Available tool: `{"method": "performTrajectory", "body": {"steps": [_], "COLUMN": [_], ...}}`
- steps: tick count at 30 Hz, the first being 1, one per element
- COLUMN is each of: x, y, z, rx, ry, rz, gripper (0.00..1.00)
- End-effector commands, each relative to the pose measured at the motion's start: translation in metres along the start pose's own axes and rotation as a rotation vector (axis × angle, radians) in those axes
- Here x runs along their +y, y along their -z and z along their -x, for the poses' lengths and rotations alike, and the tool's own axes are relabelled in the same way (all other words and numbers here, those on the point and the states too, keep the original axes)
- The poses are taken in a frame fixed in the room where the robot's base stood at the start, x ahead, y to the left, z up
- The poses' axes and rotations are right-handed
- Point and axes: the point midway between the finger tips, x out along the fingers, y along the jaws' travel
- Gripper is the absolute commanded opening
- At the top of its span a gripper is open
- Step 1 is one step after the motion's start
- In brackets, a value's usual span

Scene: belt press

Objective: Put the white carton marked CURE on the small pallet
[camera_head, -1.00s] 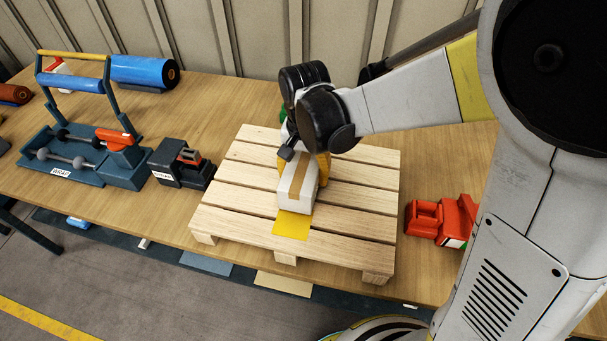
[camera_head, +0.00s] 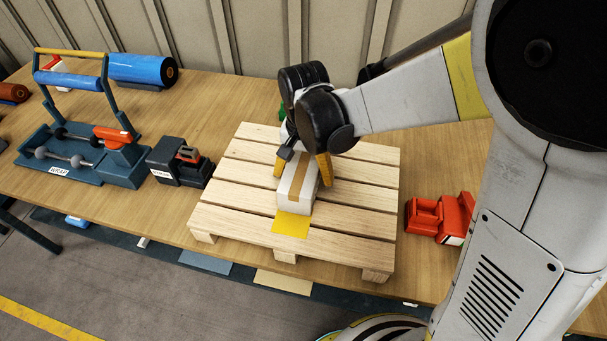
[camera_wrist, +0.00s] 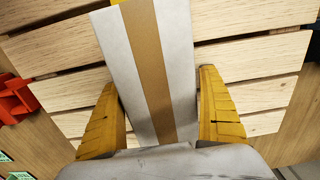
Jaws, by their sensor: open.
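The white carton (camera_head: 297,189) with a tan tape strip lies on the slats of the small wooden pallet (camera_head: 240,178), beside a yellow patch (camera_head: 291,224) at the pallet's front. No CURE mark is readable on the faces I see. My gripper (camera_head: 302,167) is open at the carton's far end, with its yellow fingers on either side. In the wrist view the carton (camera_wrist: 150,60) runs up between the two fingers of my gripper (camera_wrist: 160,110), with a visible gap at the right finger. At the left finger I cannot tell whether it touches.
A blue film-roll device (camera_head: 90,150) and a small dark tool (camera_head: 180,162) stand left of the pallet. A red tool (camera_head: 440,217) lies to its right. A blue roll (camera_head: 143,68) lies at the back left. The pallet's left slats are clear.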

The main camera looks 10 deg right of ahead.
Motion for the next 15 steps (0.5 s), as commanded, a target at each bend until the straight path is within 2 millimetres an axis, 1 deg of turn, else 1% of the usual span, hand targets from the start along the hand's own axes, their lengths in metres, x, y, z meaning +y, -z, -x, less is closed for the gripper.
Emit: {"method": "performTrajectory", "body": {"steps": [1, 9, 12, 15], "x": [0.000, 0.000, 0.000, 0.000], "y": [0.000, 0.000, 0.000, 0.000], "z": [0.011, 0.073, 0.092, 0.105], "rx": [0.000, 0.000, 0.000, 0.000], "ry": [0.000, 0.000, 0.000, 0.000], "rz": [0.000, 0.000, 0.000, 0.000], "gripper": [0.89, 0.89, 0.89, 0.89]}}
